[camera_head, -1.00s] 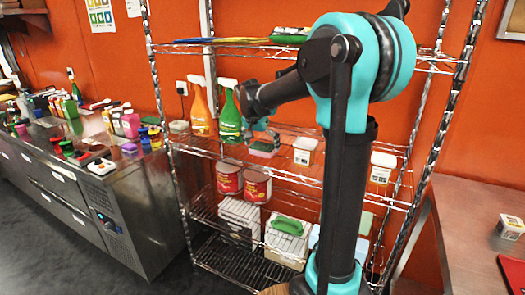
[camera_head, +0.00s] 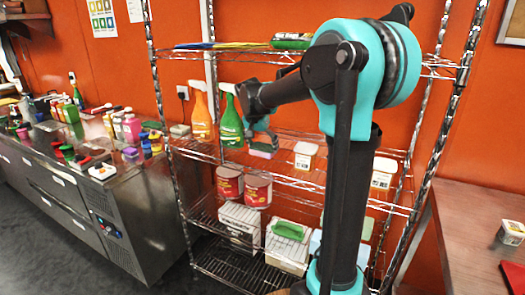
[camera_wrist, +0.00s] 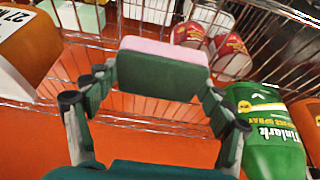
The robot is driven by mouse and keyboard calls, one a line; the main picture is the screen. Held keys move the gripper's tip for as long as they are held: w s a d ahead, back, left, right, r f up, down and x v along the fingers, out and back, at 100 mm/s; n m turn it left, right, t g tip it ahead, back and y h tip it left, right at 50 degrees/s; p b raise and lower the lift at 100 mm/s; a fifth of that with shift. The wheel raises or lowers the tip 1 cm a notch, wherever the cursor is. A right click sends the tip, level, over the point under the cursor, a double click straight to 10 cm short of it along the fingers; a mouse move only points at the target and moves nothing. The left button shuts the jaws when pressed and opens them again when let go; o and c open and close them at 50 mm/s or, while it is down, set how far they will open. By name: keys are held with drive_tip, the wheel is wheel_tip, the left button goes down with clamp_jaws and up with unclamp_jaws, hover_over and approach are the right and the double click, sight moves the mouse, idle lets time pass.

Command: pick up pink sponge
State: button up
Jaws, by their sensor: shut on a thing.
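The pink sponge (camera_wrist: 162,49) has a pink layer and a dark green layer. In the wrist view it sits between the two fingers of my gripper (camera_wrist: 158,84), which is shut on its two ends. In the head view the sponge (camera_head: 262,152) is small, at the upper wire shelf (camera_head: 230,158), right of the green spray bottle (camera_head: 231,122). My gripper (camera_head: 263,133) comes down on it from above. I cannot tell whether the sponge still touches the shelf.
An orange spray bottle (camera_head: 201,117) stands left of the green one. White tubs (camera_head: 304,155) stand to the right on the same shelf. Red cans (camera_head: 257,190) and a green-handled box (camera_head: 287,248) are below. A cluttered steel counter (camera_head: 130,180) is at left.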

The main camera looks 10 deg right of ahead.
drive_tip(key=shift+s+a+r, duration=0.25)
drive_tip(key=shift+r, duration=0.2)
drive_tip(key=shift+s+a+r, duration=0.2)
drive_tip(key=shift+s+r, duration=0.05)
drive_tip(key=shift+r, duration=0.15)
drive_tip(key=s+a, duration=0.9)
drive_tip(key=s, duration=0.4)
drive_tip(key=shift+s+a, duration=0.3)
drive_tip(key=shift+a, duration=0.1)
drive_tip(key=shift+o, duration=0.2)
